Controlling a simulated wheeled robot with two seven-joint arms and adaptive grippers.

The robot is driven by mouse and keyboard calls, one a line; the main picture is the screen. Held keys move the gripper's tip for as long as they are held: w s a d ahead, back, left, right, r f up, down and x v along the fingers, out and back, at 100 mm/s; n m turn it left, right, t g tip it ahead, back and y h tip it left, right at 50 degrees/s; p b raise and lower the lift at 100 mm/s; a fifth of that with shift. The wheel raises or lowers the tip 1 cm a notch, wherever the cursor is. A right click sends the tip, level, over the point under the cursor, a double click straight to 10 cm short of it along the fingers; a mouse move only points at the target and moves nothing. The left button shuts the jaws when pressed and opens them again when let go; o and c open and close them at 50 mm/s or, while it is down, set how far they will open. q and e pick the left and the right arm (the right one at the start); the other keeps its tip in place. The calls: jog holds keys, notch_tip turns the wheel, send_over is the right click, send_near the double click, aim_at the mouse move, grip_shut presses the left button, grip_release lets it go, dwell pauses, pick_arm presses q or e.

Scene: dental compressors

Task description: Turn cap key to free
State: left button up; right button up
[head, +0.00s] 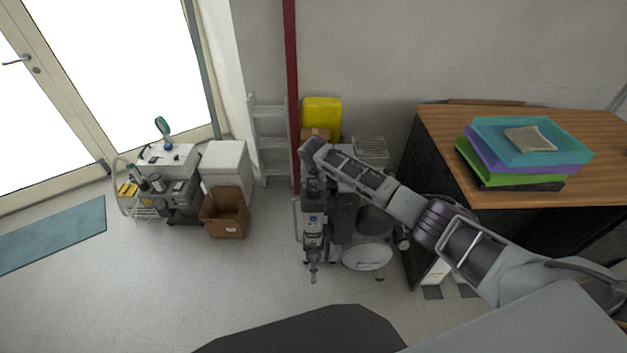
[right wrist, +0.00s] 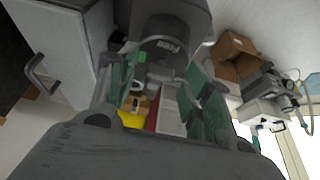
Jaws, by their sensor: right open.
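My right gripper (head: 313,272) points down in front of the compressor at the middle of the head view. In the right wrist view its two fingers (right wrist: 160,90) stand apart with greenish inner faces, and nothing is held between them. The dark compressor (head: 375,220) stands on the floor beside the gripper, partly hidden by my right arm. The right wrist view shows a dark rounded part (right wrist: 165,40) with pale lettering just beyond the fingers. I cannot make out the cap key in either view. My left gripper is not in view.
A wooden-topped desk (head: 440,125) with stacked coloured trays (head: 525,150) stands at the right. A red pipe (head: 291,90), a ladder (head: 270,135) and a yellow container (head: 321,115) are behind. A cardboard box (head: 225,213) and a white equipment unit (head: 168,165) stand left. The floor at front left is clear.

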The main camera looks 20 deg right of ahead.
jog(key=shift+c, duration=0.7)
jog(key=c, duration=0.9)
